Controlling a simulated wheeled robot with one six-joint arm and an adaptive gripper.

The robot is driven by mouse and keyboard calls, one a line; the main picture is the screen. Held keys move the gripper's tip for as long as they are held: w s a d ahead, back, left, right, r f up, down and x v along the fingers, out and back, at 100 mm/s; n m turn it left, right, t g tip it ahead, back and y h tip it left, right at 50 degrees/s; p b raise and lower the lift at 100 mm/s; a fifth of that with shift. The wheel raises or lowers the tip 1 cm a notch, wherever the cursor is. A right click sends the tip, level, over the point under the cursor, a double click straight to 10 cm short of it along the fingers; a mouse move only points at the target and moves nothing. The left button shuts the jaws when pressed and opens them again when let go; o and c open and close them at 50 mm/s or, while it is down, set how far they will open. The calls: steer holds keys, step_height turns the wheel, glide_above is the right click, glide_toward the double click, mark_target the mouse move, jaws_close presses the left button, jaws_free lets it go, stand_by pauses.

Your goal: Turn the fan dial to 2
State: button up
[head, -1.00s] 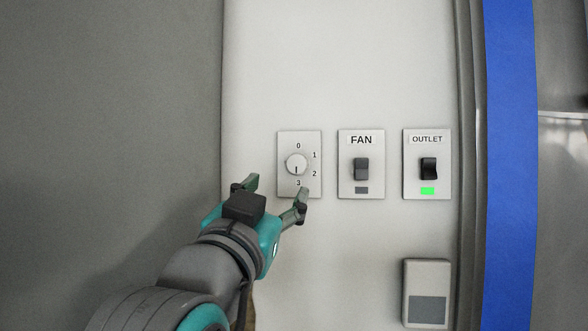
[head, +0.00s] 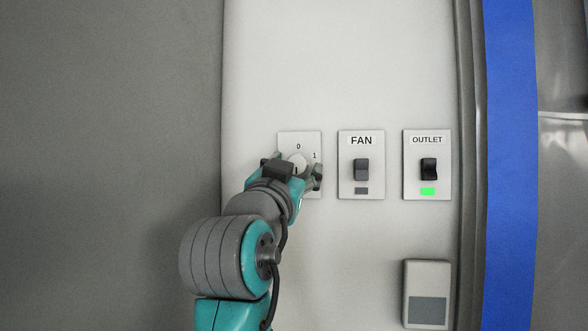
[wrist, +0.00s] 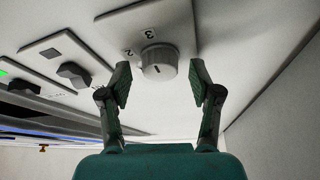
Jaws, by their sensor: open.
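In the wrist view the knob (wrist: 159,62) lies between the open fingertips of my gripper (wrist: 160,80), with gaps on both sides. The 2 and 3 show on the plate there.
Right of the dial are a FAN switch (head: 361,169) with a dark indicator and an OUTLET switch (head: 428,168) with a lit green one. A small box (head: 426,292) sits lower right. A grey wall (head: 110,120) stands at the left.

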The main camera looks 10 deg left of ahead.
steer(key=c, duration=1.1)
steer(key=shift+c, duration=0.2)
steer(key=shift+n+y, duration=0.4)
steer(key=shift+n, duration=0.2)
steer(key=n+y, duration=0.2)
steer(key=n, duration=0.2)
steer(key=n+y, duration=0.2)
steer(key=n, duration=0.2)
steer(key=shift+d, duration=0.2)
steer(key=n+y, duration=0.1)
steer(key=n, duration=0.2)
steer(key=n+g+y, duration=0.1)
steer(key=n+y, duration=0.1)
steer(key=n, duration=0.2)
steer(key=shift+g+y, duration=0.3)
steer(key=shift+n, duration=0.5)
steer(key=o, duration=1.1)
steer(key=shift+o, duration=0.2)
